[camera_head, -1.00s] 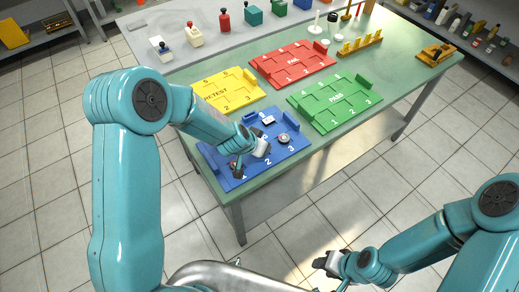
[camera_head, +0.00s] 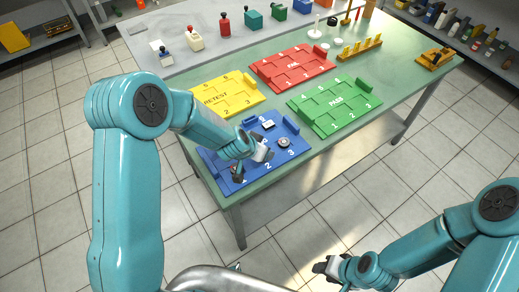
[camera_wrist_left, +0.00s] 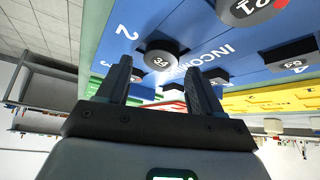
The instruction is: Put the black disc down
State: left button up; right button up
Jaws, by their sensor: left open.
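My left gripper (camera_head: 267,147) is over the blue tray (camera_head: 216,166); its fingers (camera_wrist_left: 160,76) are apart with nothing held between them in the left wrist view. A black disc with a grey label, 34 (camera_wrist_left: 160,57), lies on the tray just beyond the fingertips; it appears to be the disc near the number 3 (camera_head: 284,141) in the head view.
Yellow (camera_head: 250,101), red (camera_head: 318,76) and green (camera_head: 350,122) trays stand on the green table (camera_head: 395,85). A yellow rack (camera_head: 360,46) is at the back. Several coloured items line the far bench (camera_head: 178,22). Bare tabletop lies between the trays.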

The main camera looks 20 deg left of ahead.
pick_arm(q)
jog(key=p+v, duration=0.2)
jog(key=v, duration=1)
jog(key=shift+p, duration=0.4)
jog(key=shift+r, duration=0.15)
